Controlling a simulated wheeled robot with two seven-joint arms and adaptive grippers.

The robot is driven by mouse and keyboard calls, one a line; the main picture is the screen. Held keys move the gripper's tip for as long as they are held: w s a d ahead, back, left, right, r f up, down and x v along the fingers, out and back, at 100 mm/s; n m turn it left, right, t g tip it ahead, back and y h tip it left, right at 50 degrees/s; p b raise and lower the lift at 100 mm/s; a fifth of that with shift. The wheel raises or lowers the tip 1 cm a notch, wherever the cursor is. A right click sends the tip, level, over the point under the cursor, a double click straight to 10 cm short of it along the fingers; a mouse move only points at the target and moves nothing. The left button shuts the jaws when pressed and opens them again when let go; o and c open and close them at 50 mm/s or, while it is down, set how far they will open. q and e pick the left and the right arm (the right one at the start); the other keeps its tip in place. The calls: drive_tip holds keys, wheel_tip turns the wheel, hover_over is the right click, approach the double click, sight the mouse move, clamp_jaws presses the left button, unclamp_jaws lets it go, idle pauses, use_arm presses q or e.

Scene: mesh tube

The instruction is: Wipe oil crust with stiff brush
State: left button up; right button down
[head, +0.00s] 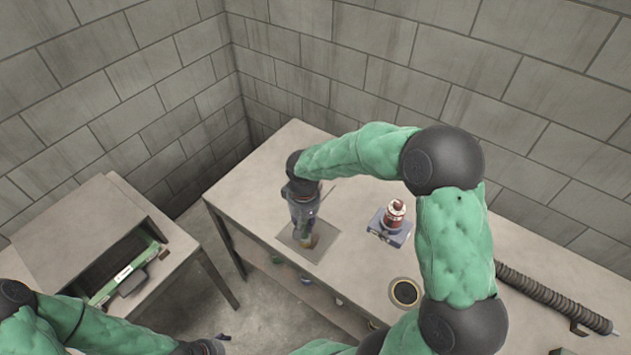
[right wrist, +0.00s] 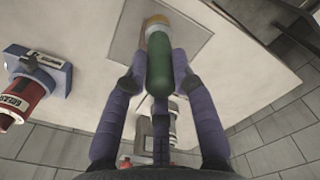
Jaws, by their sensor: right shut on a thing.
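The stiff brush (right wrist: 160,68) has a green handle and a tan-orange end. My right gripper (right wrist: 160,80) is shut on its handle, with purple fingers on both sides. In the head view the gripper (head: 304,225) points down over a grey square plate (head: 326,252) on the table, and the brush's yellowish lower end (head: 312,241) is at the plate. I cannot tell whether the bristles touch it. The plate also shows in the right wrist view (right wrist: 195,42). No oil crust can be made out clearly. My left gripper (head: 215,344) is low at the bottom edge, away from the table, its fingers unclear.
A dark round ring (head: 405,292) and a ribbed tube (head: 540,288) lie further right.

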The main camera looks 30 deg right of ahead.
drive_tip(key=shift+a+r+p, duration=0.1)
drive_tip(key=shift+r+p, duration=1.1)
drive_tip(key=shift+r, duration=0.75)
